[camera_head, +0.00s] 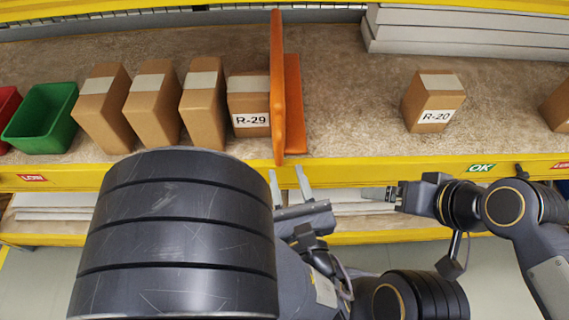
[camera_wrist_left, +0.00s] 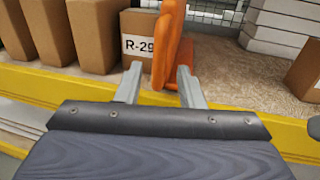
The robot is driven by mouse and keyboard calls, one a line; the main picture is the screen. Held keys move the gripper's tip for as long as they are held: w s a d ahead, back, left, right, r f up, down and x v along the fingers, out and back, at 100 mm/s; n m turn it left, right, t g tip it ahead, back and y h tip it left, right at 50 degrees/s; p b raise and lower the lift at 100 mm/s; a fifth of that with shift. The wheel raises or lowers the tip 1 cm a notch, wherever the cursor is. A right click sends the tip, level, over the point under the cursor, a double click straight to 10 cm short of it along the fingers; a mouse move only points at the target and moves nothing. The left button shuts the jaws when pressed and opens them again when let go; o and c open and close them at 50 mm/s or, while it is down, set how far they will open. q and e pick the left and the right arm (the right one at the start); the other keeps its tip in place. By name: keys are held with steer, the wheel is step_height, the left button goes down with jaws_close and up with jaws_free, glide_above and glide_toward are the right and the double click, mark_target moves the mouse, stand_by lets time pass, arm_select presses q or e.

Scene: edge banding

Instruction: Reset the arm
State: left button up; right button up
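My left gripper (camera_head: 289,187) is in front of the shelf's yellow front edge, below the orange divider. Its two fingers are apart with nothing between them, as the left wrist view (camera_wrist_left: 159,82) also shows. My right gripper (camera_head: 378,193) is at the right, in front of the lower shelf. Its fingertips point left and look small, so I cannot tell whether they are apart. Both arms are clear of the boxes. A large dark ribbed part of my own arm hides the shelf front at lower left.
The yellow-edged shelf (camera_head: 350,170) holds several brown boxes, including R-29 (camera_head: 249,104) left of the orange divider (camera_head: 278,90) and R-20 (camera_head: 433,101) at right. A green bin (camera_head: 40,118) stands at left. White panels (camera_head: 470,32) lie at the back right. Shelf space between divider and R-20 is clear.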

arm_select(q)
steer(key=shift+s, duration=0.1)
stand_by(0.4)
steer(key=w+a+n+g+y+p, duration=0.25)
steer(key=a+n+g+y, duration=0.25)
steer(key=a+n+g, duration=0.7)
steer(key=s+a+n+g+h+p, duration=0.3)
steer(key=s+a+n+g+h, duration=0.25)
steer(key=a+n, duration=0.35)
step_height(320, 180, up, 9)
steer(key=s+a+n+t+h+p, duration=0.1)
steer(key=n+t+h+p, duration=0.2)
steer(key=n, duration=1.1)
steer(key=t+h, duration=0.2)
steer(key=h, duration=0.1)
steer(key=shift+r+n+h+p, duration=0.2)
steer(key=shift+n+h+p, duration=0.1)
steer(key=shift+h, duration=0.05)
steer(key=shift+t, duration=0.25)
